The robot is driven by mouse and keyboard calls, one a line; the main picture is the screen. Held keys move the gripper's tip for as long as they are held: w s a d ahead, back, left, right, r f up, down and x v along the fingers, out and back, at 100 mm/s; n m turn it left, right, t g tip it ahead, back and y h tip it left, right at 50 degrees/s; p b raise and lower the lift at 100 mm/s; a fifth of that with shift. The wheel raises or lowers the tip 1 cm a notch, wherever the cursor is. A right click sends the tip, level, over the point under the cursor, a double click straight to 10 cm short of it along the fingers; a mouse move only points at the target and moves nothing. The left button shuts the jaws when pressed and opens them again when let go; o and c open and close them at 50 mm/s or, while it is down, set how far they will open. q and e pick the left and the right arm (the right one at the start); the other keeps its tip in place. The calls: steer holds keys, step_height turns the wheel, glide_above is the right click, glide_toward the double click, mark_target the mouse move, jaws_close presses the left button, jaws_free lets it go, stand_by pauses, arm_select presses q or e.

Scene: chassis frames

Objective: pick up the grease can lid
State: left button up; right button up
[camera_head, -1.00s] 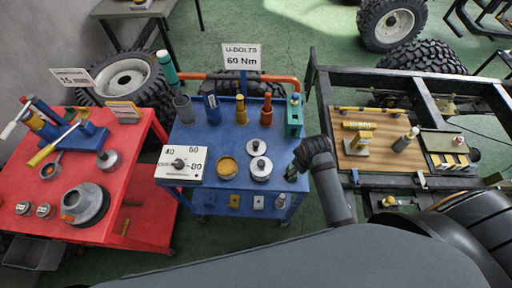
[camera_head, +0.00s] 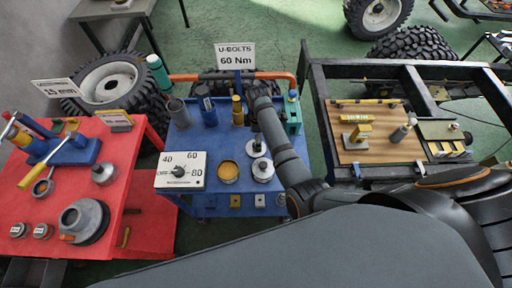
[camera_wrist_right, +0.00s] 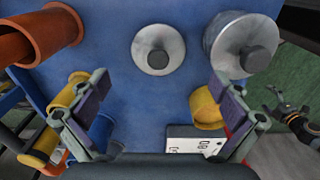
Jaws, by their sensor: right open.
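A flat round metal lid with a dark knob (camera_head: 256,148) lies on the blue cart. In the right wrist view this lid (camera_wrist_right: 158,50) is ahead of the fingers, roughly centred between them. The open yellow grease can (camera_head: 228,171) stands to its front left; it shows partly behind a finger in the wrist view (camera_wrist_right: 206,110). A second knobbed lid (camera_head: 263,169) sits on a grey can, also in the wrist view (camera_wrist_right: 241,45). My right gripper (camera_wrist_right: 160,88) is open and empty above the cart; my wrist hides it in the head view.
A dial box (camera_head: 180,171) stands at the cart's front left. A red cart (camera_head: 120,190) is left, a chassis frame (camera_head: 330,130) right.

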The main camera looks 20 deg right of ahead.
steer(key=shift+w+a+f, duration=0.1)
steer(key=shift+w+f, duration=0.1)
steer(key=shift+f, duration=0.25)
steer(key=shift+w+a+f, duration=0.1)
steer(key=shift+w+f, duration=0.05)
steer(key=shift+f, duration=0.3)
step_height(320, 180, down, 4)
steer(key=shift+s+a+r+p, duration=0.1)
steer(key=shift+s+p, duration=0.05)
steer(key=shift+p, duration=0.25)
steer(key=shift+f, duration=0.55)
steer(key=shift+s, duration=0.1)
jaws_close()
